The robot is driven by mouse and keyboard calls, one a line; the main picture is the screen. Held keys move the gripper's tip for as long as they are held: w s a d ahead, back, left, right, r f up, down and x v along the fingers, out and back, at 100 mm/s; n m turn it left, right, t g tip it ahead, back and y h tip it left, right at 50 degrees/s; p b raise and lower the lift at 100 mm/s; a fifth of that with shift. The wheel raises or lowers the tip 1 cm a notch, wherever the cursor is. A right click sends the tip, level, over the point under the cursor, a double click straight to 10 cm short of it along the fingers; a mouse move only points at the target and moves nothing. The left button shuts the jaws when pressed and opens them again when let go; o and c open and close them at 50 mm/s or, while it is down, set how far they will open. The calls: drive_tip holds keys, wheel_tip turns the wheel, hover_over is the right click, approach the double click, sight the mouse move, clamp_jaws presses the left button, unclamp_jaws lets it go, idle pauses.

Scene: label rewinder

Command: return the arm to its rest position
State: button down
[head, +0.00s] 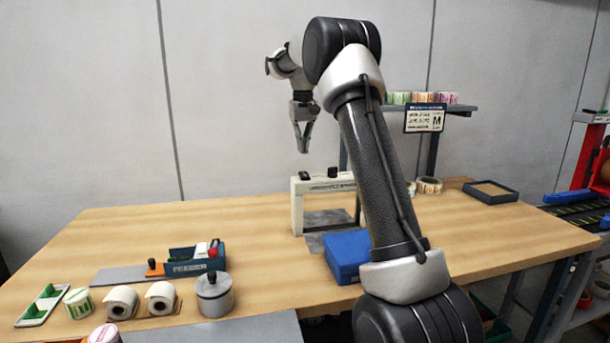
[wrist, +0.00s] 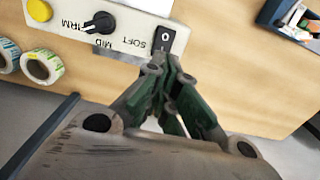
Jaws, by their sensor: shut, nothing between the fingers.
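My gripper (head: 303,146) hangs fingers-down from my raised arm, in the air above the table (head: 130,222) and just above the cream machine frame (head: 297,205) in the head view. In the wrist view, my gripper (wrist: 168,95) has its green fingertips together with nothing between them. Beyond the fingertips is the machine's cream control panel (wrist: 125,47) with a black rocker switch (wrist: 165,39), a black knob (wrist: 100,22) and a yellow button (wrist: 39,10). I cannot tell whether the fingertips touch the panel. My arm hides part of the machine in the head view.
A blue block (head: 347,257) lies in front of the machine. A blue-sided device (head: 196,262), a metal pot (head: 213,295) and several label rolls stand at the front left. A shelf with a sign (head: 425,118) rises behind. A dark tray (head: 490,191) lies at right. The table's left rear is clear.

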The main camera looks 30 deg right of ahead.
sight(305, 174)
idle(0.3)
drive_tip(key=shift+w, duration=0.35)
drive_tip(key=shift+n, duration=0.3)
drive_tip(key=f, duration=0.1)
drive_tip(key=s+f, duration=0.1)
drive_tip(key=f, duration=0.1)
drive_tip(key=s+f, duration=0.1)
drive_tip(key=f, duration=0.1)
drive_tip(key=shift+s+a+f, duration=0.1)
drive_tip(key=shift+s+a, duration=0.05)
drive_tip(key=shift+s, duration=0.1)
drive_tip(key=s+a+n+t, duration=0.1)
drive_tip(key=s+a, duration=0.2)
drive_tip(key=s, duration=1)
drive_tip(key=s+a+r+t, duration=0.1)
drive_tip(key=s+a+t, duration=0.1)
drive_tip(key=s, duration=1)
drive_tip(key=s+a+n+t, duration=0.1)
drive_tip(key=s+a, duration=0.3)
drive_tip(key=s, duration=0.9)
drive_tip(key=shift+s+a+r+n, duration=0.3)
drive_tip(key=shift+s+a+r, duration=0.05)
drive_tip(key=shift+r, duration=0.05)
